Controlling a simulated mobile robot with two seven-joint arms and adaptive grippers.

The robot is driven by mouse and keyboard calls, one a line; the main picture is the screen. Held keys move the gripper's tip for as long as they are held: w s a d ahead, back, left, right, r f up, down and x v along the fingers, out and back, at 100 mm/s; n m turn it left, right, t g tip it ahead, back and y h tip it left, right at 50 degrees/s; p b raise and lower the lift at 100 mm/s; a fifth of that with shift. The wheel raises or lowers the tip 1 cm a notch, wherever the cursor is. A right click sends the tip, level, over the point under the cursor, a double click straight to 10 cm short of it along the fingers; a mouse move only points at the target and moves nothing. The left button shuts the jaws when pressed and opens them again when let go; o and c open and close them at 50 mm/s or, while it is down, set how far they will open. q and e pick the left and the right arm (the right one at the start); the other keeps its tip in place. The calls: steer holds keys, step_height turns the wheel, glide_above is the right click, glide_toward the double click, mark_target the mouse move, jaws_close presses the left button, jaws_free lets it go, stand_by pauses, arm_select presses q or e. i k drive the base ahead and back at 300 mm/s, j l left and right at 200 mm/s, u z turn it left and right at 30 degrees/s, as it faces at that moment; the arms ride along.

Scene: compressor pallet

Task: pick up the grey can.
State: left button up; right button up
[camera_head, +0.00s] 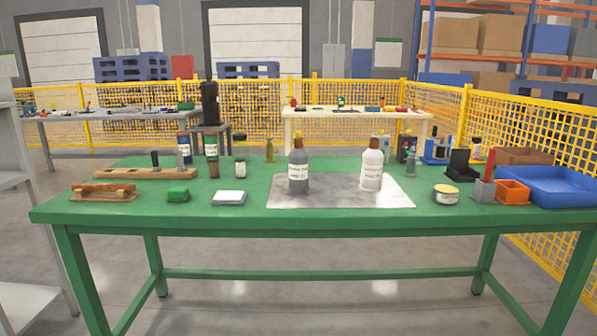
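The green table (150,218) stands in front of me with many items on it. No thing is plainly marked as the grey can. A grey bottle (298,184) with a brown cap and white label stands upright on the grey mat (340,199). A short round tin (446,195) with a pale label sits right of the mat. Neither of my grippers is in view.
The mat's front is clear.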

mark_target(297, 158)
steer(key=i+j+z, duration=0.1)
steer(key=i+z, duration=0.2)
steer(key=i, duration=0.25)
steer(key=i+j+z, duration=0.3)
steer(key=i, duration=0.25)
